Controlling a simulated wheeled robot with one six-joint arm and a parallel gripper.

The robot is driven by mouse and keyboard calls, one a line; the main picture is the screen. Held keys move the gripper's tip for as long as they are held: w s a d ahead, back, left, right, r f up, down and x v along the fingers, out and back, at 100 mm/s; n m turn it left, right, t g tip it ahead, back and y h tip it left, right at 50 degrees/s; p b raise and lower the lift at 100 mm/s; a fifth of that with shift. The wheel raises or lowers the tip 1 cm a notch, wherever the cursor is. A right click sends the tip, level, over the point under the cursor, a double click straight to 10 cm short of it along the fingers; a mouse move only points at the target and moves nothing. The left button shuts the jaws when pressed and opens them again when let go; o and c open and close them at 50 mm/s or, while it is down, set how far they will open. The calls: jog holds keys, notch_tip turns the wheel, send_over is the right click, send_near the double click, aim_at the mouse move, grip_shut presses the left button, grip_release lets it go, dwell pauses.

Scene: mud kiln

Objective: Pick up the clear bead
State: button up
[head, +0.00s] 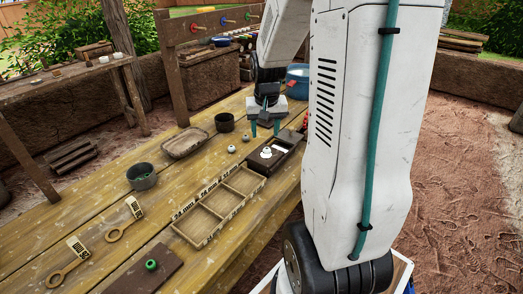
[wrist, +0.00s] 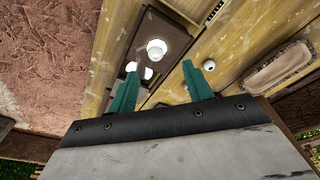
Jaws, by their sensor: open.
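My gripper (head: 265,129) is open and empty above the far part of the wooden table, beyond a dark tray (head: 262,164). Its two green fingers also show in the wrist view (wrist: 158,76). A pale round bead (head: 266,152) sits on the dark tray and shows in the wrist view (wrist: 156,47), ahead of the fingertips. White pieces (wrist: 148,73) lie beside it, near the left finger. Two small pale beads (head: 231,148) (head: 245,137) lie on the bare table left of the tray. I cannot tell which bead is the clear one.
A wooden compartment tray (head: 205,228) stands in front. A green bead (head: 151,265) lies on a dark board (head: 140,280). A grey bowl (head: 141,177), a dark cup (head: 225,122), a shallow wooden tray (head: 184,142) and ring-ended tools (head: 126,218) are on the table.

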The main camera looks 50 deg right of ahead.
aim_at(267, 148)
jog(key=f, duration=0.3)
jog(key=d+f, duration=0.1)
jog(key=f, duration=0.1)
jog(key=w+d+f, duration=0.1)
jog(key=f, duration=0.2)
jog(key=shift+f, duration=0.3)
grip_shut()
jog(key=shift+r, duration=0.1)
